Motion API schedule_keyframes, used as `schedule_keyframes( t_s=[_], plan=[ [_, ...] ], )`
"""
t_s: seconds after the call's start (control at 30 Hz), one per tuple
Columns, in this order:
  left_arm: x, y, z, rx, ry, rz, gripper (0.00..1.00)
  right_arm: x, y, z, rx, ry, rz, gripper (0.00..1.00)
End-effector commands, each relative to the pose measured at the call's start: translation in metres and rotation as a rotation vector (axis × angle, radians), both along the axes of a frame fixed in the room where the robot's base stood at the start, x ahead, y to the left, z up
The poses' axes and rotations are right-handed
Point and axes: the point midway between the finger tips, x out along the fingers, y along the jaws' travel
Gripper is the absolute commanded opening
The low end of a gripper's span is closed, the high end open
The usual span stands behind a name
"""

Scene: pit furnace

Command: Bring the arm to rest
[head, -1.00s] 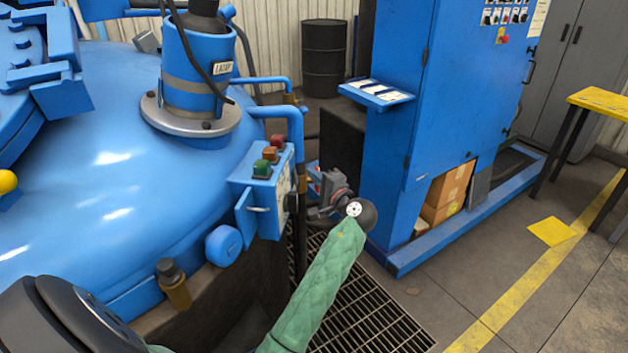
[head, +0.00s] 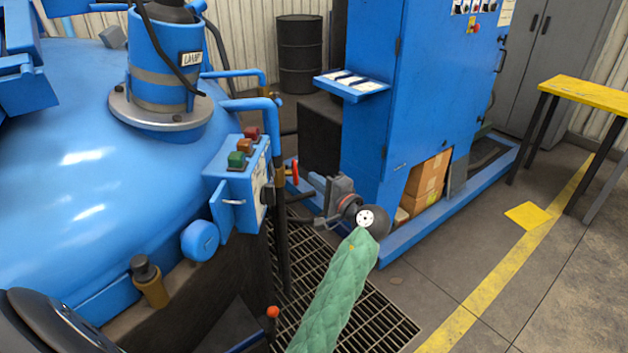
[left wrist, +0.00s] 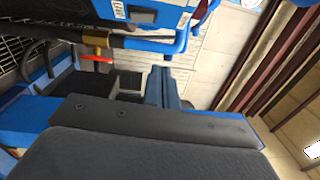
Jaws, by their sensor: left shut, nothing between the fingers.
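My left arm, in a green quilted sleeve, reaches up from the bottom of the head view. Its left gripper (head: 316,181) points away from me, just right of the blue push-button box (head: 232,190). Its fingers are small and partly hidden behind the wrist. In the left wrist view the two fingers (left wrist: 166,88) lie together, shut and empty, beyond the dark gripper body. A red-handled valve (head: 295,170) is close to the left of the fingers; its red lever also shows in the left wrist view (left wrist: 97,59). My right gripper is not in view.
The big blue furnace lid (head: 80,200) fills the left. A blue cabinet (head: 425,90) with a small shelf (head: 352,86) stands beyond the gripper. A floor grating (head: 385,320) lies below the arm.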

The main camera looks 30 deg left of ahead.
Motion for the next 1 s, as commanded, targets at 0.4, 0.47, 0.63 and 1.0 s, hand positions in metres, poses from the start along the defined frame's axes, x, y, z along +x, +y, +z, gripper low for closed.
schedule_keyframes(
  t_s=[0.4,0.47,0.63,1.0],
  plan=[
    [0.000,0.000,0.000,0.000,-0.001,0.000,0.00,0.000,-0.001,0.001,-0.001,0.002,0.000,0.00],
    [0.000,0.000,0.000,-0.004,-0.009,-0.001,0.00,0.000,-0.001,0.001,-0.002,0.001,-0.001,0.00],
    [-0.001,0.001,-0.002,-0.041,-0.081,0.005,0.00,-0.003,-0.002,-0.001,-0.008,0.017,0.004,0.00],
    [0.008,-0.012,-0.036,-0.431,-0.291,-0.075,0.00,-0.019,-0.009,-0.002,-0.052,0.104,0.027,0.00]
  ],
)
